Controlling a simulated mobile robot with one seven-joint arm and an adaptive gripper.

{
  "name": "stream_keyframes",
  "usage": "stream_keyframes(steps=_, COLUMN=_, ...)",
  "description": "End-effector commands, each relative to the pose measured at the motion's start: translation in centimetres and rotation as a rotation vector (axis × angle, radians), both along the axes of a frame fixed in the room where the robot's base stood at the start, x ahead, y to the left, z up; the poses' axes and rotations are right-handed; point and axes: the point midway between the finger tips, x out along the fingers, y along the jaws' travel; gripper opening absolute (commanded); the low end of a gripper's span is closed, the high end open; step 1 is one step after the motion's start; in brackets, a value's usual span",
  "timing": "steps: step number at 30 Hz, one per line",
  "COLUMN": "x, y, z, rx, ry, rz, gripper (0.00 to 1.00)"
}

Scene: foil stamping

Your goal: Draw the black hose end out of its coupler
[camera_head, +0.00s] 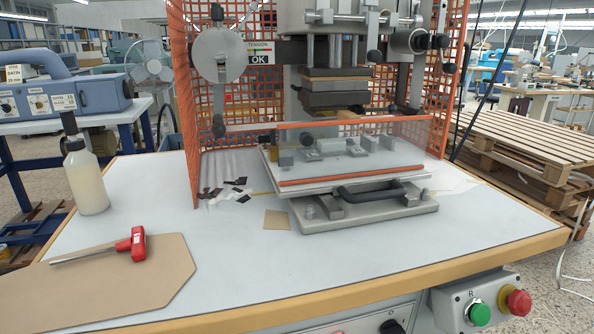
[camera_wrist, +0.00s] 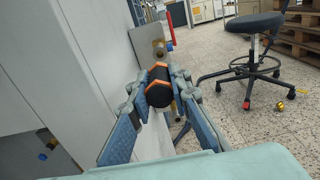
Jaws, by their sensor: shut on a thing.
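In the wrist view, my gripper (camera_wrist: 159,92) has its two blue-padded fingers closed around a black cylinder with orange bands, which looks like the black hose end (camera_wrist: 158,96). Just beyond it, a brass-coloured fitting (camera_wrist: 158,47) shows in front of a grey plate; it may be the coupler. The black piece hides the space between them, so I cannot tell whether the two are joined or apart. Another brass-coloured part (camera_wrist: 174,108) shows just right of the black piece. My gripper, the hose and the coupler are not visible in the head view.
A pale cabinet side (camera_wrist: 85,70) stands close on the left. The head view shows the stamping press (camera_head: 350,160), a bottle (camera_head: 84,180) and a red-handled tool (camera_head: 133,244) on the table.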

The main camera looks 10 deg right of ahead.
Motion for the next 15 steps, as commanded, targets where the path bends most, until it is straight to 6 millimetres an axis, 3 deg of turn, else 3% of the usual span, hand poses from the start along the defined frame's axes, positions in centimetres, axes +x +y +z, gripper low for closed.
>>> stream_keyframes(steps=15, x=-2.9, y=-0.3, z=0.0, rx=0.000, ry=-0.001, rz=-0.001, gripper=0.00)
